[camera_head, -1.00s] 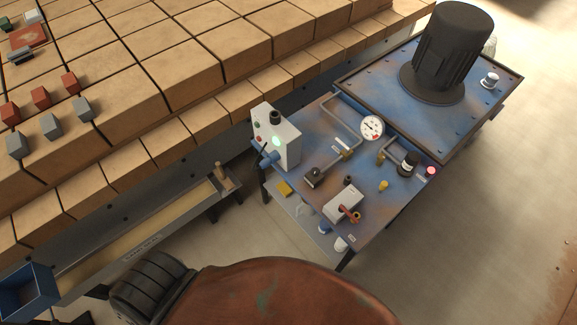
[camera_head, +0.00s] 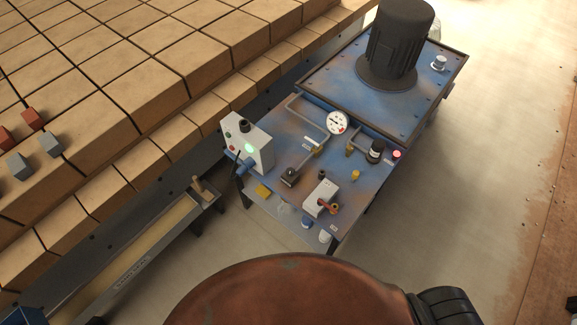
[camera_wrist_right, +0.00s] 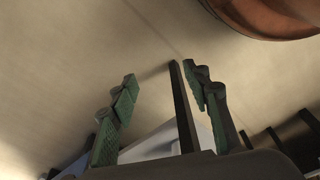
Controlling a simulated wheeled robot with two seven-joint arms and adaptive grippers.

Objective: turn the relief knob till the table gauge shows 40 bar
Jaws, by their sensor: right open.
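The table gauge (camera_head: 337,122), a round white dial with red on its face, stands on the blue, rust-worn bench; its reading is too small to tell. A black upright knob (camera_head: 376,150) stands right of the gauge; it looks like the relief knob, but I cannot read a label. My right gripper (camera_wrist_right: 165,82) is in the right wrist view, its two green-padded fingers apart with nothing held between them. It points over pale floor, away from the knob. My left gripper is not in view.
A grey control box (camera_head: 247,142) with a lit green lamp stands at the bench's left. A white valve block (camera_head: 318,195) with a red-orange lever is at the front. A big black motor (camera_head: 398,45) stands behind.

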